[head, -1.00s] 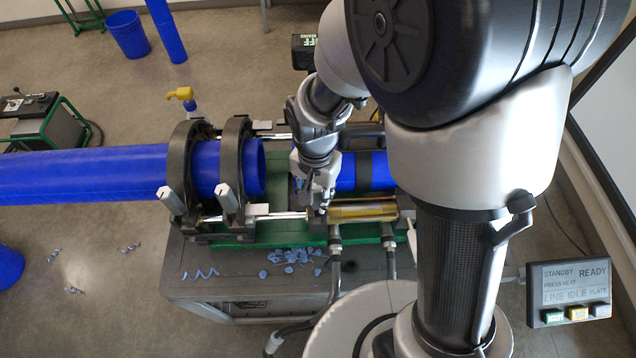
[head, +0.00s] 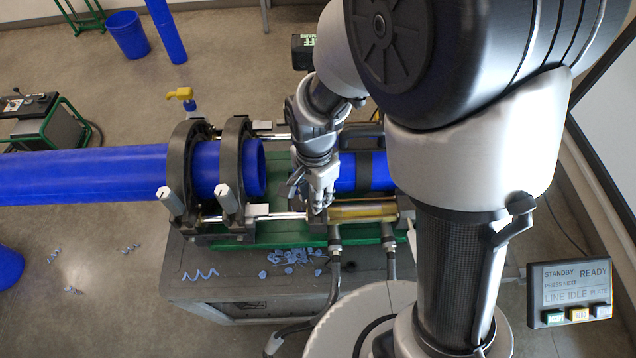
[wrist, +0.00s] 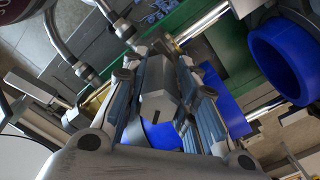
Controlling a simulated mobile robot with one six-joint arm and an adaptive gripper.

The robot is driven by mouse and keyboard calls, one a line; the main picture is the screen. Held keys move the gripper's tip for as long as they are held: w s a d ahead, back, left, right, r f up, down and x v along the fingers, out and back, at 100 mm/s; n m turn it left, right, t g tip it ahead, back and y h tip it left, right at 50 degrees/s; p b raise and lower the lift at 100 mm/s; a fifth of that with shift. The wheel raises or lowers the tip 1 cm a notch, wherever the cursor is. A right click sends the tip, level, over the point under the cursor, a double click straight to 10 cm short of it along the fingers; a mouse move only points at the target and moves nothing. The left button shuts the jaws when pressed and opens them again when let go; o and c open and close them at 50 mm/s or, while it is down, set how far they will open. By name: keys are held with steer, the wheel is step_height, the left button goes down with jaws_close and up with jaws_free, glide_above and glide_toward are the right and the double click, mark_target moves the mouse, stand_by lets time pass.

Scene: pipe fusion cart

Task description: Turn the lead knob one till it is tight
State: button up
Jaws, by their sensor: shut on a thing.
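My gripper (head: 320,200) points down at the clamp just right of the open gap on the fusion cart. In the wrist view its two fingers (wrist: 158,112) are shut on a grey faceted knob (wrist: 154,85), one finger on each side. The knob's end, with a dark slot, faces the camera. In the head view my gripper hides this knob. Two similar pale knobs, a left one (head: 171,201) and a right one (head: 230,199), stand on the black clamps left of the gap. I cannot tell from markings which knob is lead knob one.
A long blue pipe (head: 85,175) lies in the left clamps; a shorter blue pipe (head: 346,172) lies right of the gap. A brass-coloured cylinder (head: 362,211) and hoses sit close to my gripper. Blue shavings (head: 290,257) lie on the cart's front. A panel (head: 569,292) reads STANDBY, READY.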

steer(key=shift+m, duration=0.8)
steer(key=m, duration=0.3)
steer(key=shift+w, duration=0.1)
steer(key=shift+w+m, duration=0.1)
steer(key=shift+m, duration=1.4)
steer(key=shift+w+m, duration=0.1)
steer(key=shift+m, duration=1.4)
